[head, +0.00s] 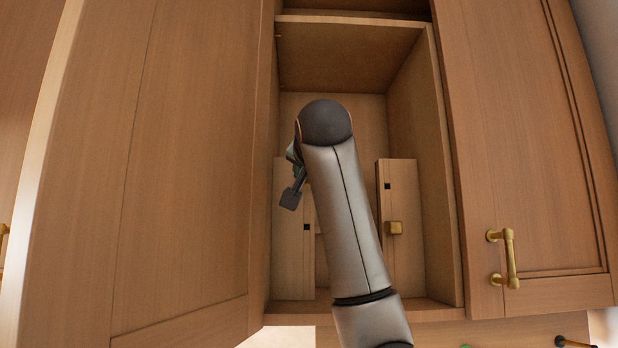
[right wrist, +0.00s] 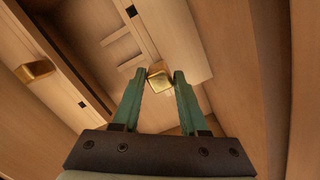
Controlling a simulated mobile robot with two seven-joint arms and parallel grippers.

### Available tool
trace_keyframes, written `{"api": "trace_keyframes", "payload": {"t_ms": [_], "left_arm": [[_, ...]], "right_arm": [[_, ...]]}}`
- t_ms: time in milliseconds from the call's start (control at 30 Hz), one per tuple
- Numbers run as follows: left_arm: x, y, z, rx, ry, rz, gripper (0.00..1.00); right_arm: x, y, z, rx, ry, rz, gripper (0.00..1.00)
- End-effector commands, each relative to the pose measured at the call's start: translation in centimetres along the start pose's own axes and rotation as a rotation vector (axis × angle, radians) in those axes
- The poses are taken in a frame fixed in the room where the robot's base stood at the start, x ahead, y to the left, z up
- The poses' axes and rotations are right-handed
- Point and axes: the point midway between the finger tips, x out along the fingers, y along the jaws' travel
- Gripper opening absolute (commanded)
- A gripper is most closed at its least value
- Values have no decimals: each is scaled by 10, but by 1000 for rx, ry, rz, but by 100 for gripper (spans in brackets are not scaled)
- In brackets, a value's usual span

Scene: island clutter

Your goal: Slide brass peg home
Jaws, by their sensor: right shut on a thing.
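My right gripper (right wrist: 159,76) has its green fingers on either side of a brass peg (right wrist: 159,80), shut on it. This peg sits against a pale wooden board inside the open cabinet. In the head view my right arm hides the peg and most of my right gripper (head: 296,171), which is by the left board (head: 292,255). A second brass block (head: 395,228) sticks out of the right board (head: 401,265); it also shows at the left of the right wrist view (right wrist: 35,70). Each board has a small black square. My left gripper is not in view.
The cabinet's side wall (head: 428,170) stands close to the right of the boards. The left door (head: 185,170) is beside the opening. A door with a brass handle (head: 510,258) is at the right. A shelf (head: 350,50) runs above the boards.

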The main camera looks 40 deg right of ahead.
Motion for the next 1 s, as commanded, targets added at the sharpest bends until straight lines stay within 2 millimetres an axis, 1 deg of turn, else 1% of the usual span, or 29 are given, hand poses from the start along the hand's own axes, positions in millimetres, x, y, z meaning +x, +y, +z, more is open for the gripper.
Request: {"api": "trace_keyframes", "payload": {"t_ms": [1000], "left_arm": [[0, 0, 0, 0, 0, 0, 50]], "right_arm": [[20, 0, -2, 1, 0, 0, 0]]}}
